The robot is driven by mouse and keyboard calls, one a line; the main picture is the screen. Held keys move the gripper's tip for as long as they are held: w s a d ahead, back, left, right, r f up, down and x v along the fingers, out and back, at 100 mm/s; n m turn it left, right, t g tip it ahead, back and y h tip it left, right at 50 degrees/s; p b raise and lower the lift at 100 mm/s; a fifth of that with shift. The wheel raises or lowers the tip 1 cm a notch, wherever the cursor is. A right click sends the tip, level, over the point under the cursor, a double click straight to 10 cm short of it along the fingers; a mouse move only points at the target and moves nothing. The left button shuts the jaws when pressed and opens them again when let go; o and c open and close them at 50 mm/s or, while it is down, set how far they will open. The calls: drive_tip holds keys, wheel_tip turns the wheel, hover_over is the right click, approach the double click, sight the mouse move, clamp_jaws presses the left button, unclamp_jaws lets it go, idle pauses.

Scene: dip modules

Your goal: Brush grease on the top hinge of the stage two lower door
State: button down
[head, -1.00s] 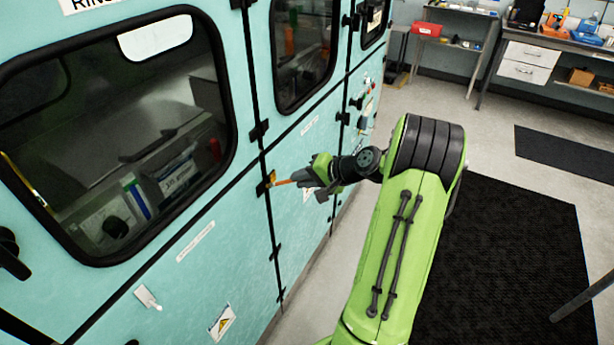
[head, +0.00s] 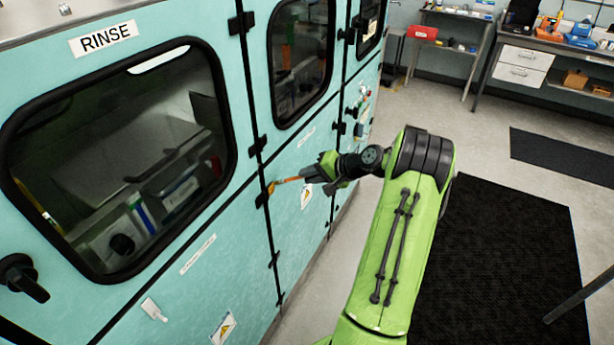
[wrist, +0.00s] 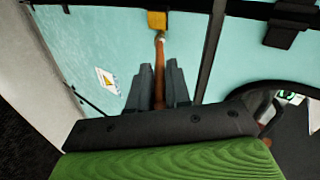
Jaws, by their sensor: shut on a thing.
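My gripper (head: 325,171) is shut on the orange-brown handle of a brush (head: 289,180), which also shows between the two dark fingers (wrist: 157,90) in the wrist view. The brush (wrist: 159,65) points away from the gripper and ends in a yellow head. In the head view this head is at the black hinge (head: 262,199) on the vertical seam, at the upper end of the lower door (head: 300,235). It overlaps the hinge in the picture; whether it touches is too small to tell. A lower hinge (head: 274,260) sits further down the same seam.
The teal cabinet wall has a RINSE window door (head: 106,39), a black handle (head: 22,277) and another hinge (head: 258,146) above the brush. A black mat (head: 505,270) lies on the floor at right. Benches stand at the back right.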

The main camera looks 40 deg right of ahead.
drive_tip(key=a+b, duration=0.1)
drive_tip(key=s+a, duration=0.1)
drive_tip(key=a, duration=0.1)
drive_tip(key=a+b, duration=0.1)
drive_tip(key=a, duration=0.1)
drive_tip(key=shift+s+a+b, duration=0.15)
drive_tip(key=shift+s+b, duration=0.15)
drive_tip(key=shift+s, duration=0.1)
drive_tip(key=s+d, duration=0.2)
drive_tip(key=s, duration=0.3)
drive_tip(key=shift+s, duration=0.35)
